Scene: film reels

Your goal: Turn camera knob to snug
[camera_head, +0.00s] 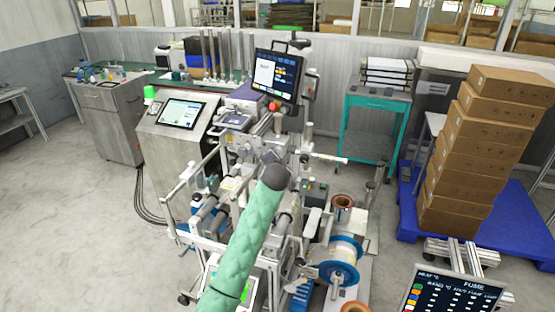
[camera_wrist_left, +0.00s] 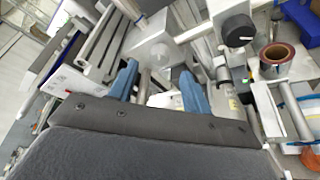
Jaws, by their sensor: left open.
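My left gripper (camera_wrist_left: 158,70) shows in the left wrist view with two blue fingers spread apart. It is open, with no object clamped between the fingers. A black round knob (camera_wrist_left: 238,30) on a silver fitting is beyond and right of the fingers, apart from them. I cannot tell for sure that it is the camera knob. A grey block (camera_wrist_left: 165,50) lies just beyond the fingertips. In the head view my green-sleeved arm reaches over the film machine (camera_head: 230,150), and its dark end hides the fingers and the parts behind. My right gripper is not in view.
Metal rods and rollers crowd the machine around my gripper. A copper-coloured roll (camera_wrist_left: 275,55) is at the right. A white-and-blue film reel (camera_head: 340,262) is at the machine's front right. A monitor (camera_head: 276,77) stands behind. Stacked cartons (camera_head: 480,150) are at right; the floor at left is clear.

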